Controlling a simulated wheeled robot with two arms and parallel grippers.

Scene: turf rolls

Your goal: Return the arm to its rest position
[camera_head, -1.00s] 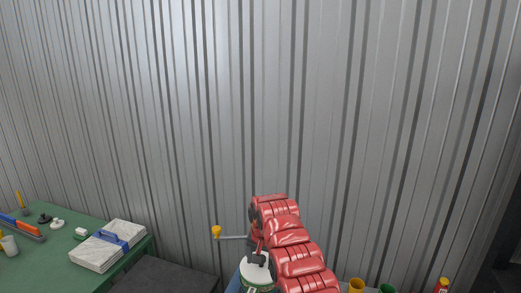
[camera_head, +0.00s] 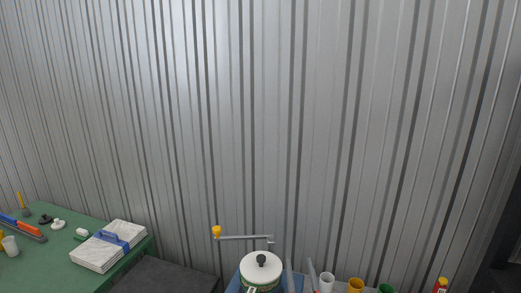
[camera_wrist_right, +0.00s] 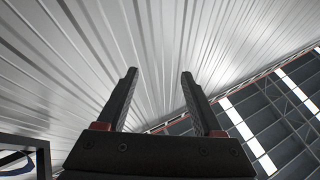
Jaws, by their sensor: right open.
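My right gripper (camera_head: 301,275) shows at the bottom edge of the head view, with only its two grey fingers visible. They point upward and stand apart, with nothing between them. In the right wrist view the right gripper (camera_wrist_right: 159,100) is open and empty, its dark fingers pointing at the ribbed wall and the roof. The rest of my right arm is out of the head view. My left gripper is not in view.
A white-lidded container (camera_head: 262,268) with a black knob stands left of the fingers, below a crank (camera_head: 245,238) with a yellow handle. White (camera_head: 327,283), yellow (camera_head: 355,286) and green cups stand to the right. A green table (camera_head: 60,258) is at left. The ribbed wall (camera_head: 260,120) stands behind.

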